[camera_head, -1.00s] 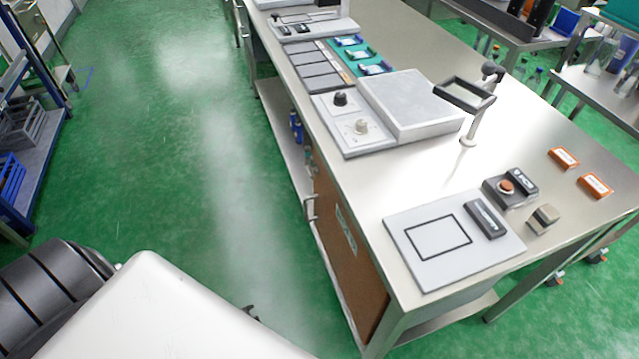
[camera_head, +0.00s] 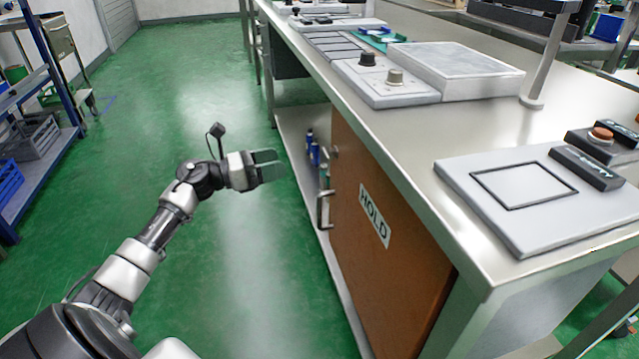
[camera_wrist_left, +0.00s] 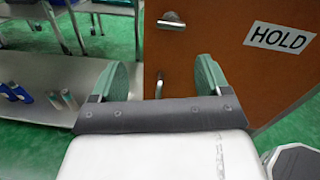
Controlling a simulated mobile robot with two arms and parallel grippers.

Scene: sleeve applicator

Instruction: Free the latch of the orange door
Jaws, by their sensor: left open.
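The orange-brown door (camera_head: 395,270) with a white HOLD label (camera_head: 375,215) closes the front of the bench's lower cabinet. Near its left edge are a metal handle (camera_head: 324,208) and, higher, a small metal fitting (camera_head: 334,153). In the left wrist view, a silver lever (camera_wrist_left: 171,20) sits on the door near its edge, and another metal piece (camera_wrist_left: 159,85) shows lower, between my fingers in the picture. My left gripper (camera_head: 268,166) has teal fingers, is open and empty, and is to the left of the door, apart from it. My right gripper is out of view.
The steel bench top (camera_head: 400,130) overhangs the door. An open lower shelf (camera_head: 295,150) left of the door holds blue bottles (camera_head: 314,152). Green floor to the left of the bench is clear. A blue rack (camera_head: 60,95) stands at the far left.

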